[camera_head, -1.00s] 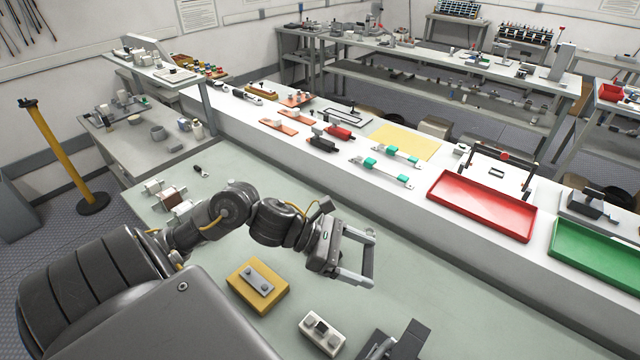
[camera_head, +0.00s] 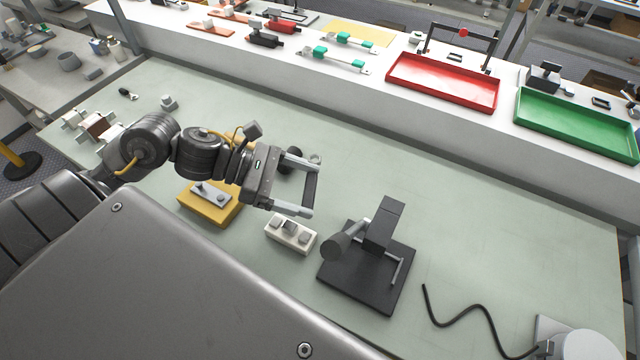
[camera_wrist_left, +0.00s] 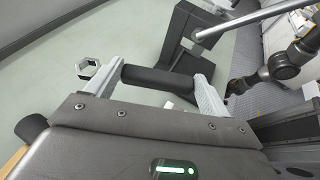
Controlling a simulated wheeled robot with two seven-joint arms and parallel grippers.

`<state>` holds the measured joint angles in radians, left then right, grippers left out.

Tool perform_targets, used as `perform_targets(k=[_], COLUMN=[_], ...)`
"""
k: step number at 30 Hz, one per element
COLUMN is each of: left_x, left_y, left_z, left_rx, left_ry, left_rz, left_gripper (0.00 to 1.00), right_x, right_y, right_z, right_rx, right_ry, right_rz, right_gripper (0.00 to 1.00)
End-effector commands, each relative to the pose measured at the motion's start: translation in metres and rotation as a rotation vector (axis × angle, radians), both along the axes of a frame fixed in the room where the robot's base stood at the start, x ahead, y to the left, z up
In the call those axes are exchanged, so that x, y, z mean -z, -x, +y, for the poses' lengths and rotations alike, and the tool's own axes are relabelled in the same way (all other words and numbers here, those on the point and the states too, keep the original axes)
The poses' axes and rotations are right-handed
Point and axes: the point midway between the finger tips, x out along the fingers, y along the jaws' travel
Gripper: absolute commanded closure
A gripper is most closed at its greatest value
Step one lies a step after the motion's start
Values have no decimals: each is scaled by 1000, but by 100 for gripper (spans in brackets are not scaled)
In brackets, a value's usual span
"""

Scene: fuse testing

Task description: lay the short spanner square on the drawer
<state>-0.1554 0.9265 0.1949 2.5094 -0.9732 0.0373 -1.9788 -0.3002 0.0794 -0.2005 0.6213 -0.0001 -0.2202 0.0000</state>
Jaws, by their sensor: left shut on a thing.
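My left gripper (camera_head: 310,187) is shut on the short spanner, held above the pale green bench. In the left wrist view the spanner's dark handle (camera_wrist_left: 158,81) spans the gap between the two fingers (camera_wrist_left: 160,88). A grey hexagonal ring end (camera_wrist_left: 88,68) shows just outside the left finger. In the head view the ring (camera_head: 316,158) shows beside the far finger. Part of a dark arm with a yellow band, likely my right arm, shows at the right of the left wrist view; its jaws are unclear. I cannot make out a drawer.
A black stand (camera_head: 385,275) with a post and rod is right of the gripper. A white block with grey knobs (camera_head: 291,233) and a yellow block (camera_head: 226,212) stand nearby. A black cable (camera_head: 470,318) lies at right. Red (camera_head: 445,100) and green (camera_head: 570,132) trays sit on the raised shelf.

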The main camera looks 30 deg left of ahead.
Motion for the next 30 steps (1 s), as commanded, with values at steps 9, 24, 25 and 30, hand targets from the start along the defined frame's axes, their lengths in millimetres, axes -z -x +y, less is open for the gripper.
perform_targets(k=[9, 24, 25, 30], left_x=[16, 73, 73, 88], left_y=[-50, -90, -91, -95], left_z=[2, 5, 5, 4], left_rx=[-3, 0, 0, -3], left_ry=[6, 1, 1, 5], left_rz=[4, 0, 0, 8], left_gripper=[43, 43, 43, 43], right_x=[23, 18, 18, 8], right_y=[-1, 0, 0, 0], right_z=[-4, -3, -3, 0], right_rx=[-1, 0, 0, 1], right_ry=[5, 4, 3, 0], right_rz=[0, -1, -1, 0], right_gripper=[67, 67, 67, 67])
